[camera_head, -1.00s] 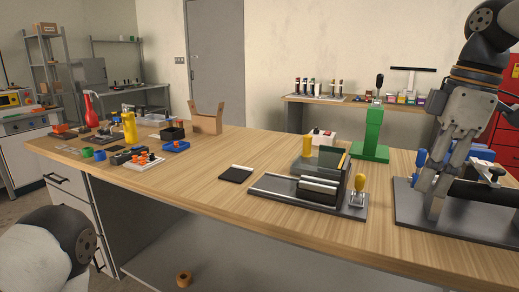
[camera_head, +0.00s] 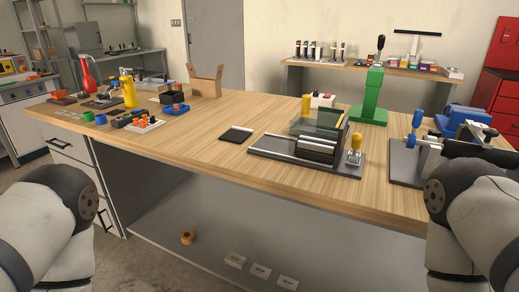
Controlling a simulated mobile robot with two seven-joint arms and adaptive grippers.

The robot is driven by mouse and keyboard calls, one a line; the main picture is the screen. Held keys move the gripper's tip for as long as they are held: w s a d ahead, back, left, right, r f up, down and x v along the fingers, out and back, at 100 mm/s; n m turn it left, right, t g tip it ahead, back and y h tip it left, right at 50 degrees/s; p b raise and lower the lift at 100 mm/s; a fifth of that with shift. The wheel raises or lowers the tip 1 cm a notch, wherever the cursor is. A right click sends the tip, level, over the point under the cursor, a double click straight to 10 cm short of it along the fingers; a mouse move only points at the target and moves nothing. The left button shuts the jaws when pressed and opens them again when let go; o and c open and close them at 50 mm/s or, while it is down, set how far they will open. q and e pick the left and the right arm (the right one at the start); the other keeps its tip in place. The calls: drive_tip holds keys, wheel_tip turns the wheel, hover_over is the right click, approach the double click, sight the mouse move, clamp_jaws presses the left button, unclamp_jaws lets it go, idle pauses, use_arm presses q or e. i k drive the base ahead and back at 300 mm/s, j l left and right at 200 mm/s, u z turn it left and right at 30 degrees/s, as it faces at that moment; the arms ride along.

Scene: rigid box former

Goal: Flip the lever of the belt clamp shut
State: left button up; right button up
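On the right of the bench, a fixture on a dark base plate (camera_head: 405,168) carries a blue upright handle (camera_head: 417,119), a large blue part (camera_head: 463,117) and a black roller (camera_head: 478,151). In the middle, a dark machine (camera_head: 317,149) with a clear cover and rollers has a yellow-handled lever (camera_head: 355,143) standing upright at its right end. Neither is labelled, so I cannot tell for certain which one holds the belt clamp. My arm links show at the lower left and lower right, and the right one hides part of the right fixture. Neither gripper is in view.
A green press (camera_head: 370,98) stands behind the middle machine, and a flat black pad (camera_head: 236,134) lies left of it. A red bottle (camera_head: 86,72), a yellow bottle (camera_head: 128,90) and an open cardboard box (camera_head: 206,82) stand at the left. The wooden bench top (camera_head: 200,151) is clear in front.

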sight(356, 147)
drive_tip(key=l+u, duration=0.15)
drive_tip(key=l, duration=0.3)
drive_tip(key=l+u, duration=0.15)
drive_tip(key=l, duration=0.3)
drive_tip(key=k+l+u, duration=0.15)
drive_tip(key=l, duration=0.25)
drive_tip(key=l+u, duration=0.1)
drive_tip(key=l, duration=0.35)
drive_tip(key=k+l+u, duration=0.15)
drive_tip(key=l, duration=0.25)
drive_tip(key=k+l+u, duration=0.15)
drive_tip(key=l, duration=0.25)
drive_tip(key=k+l+u, duration=0.15)
drive_tip(key=l, duration=0.25)
drive_tip(key=k+l+u, duration=0.15)
drive_tip(key=l, duration=0.25)
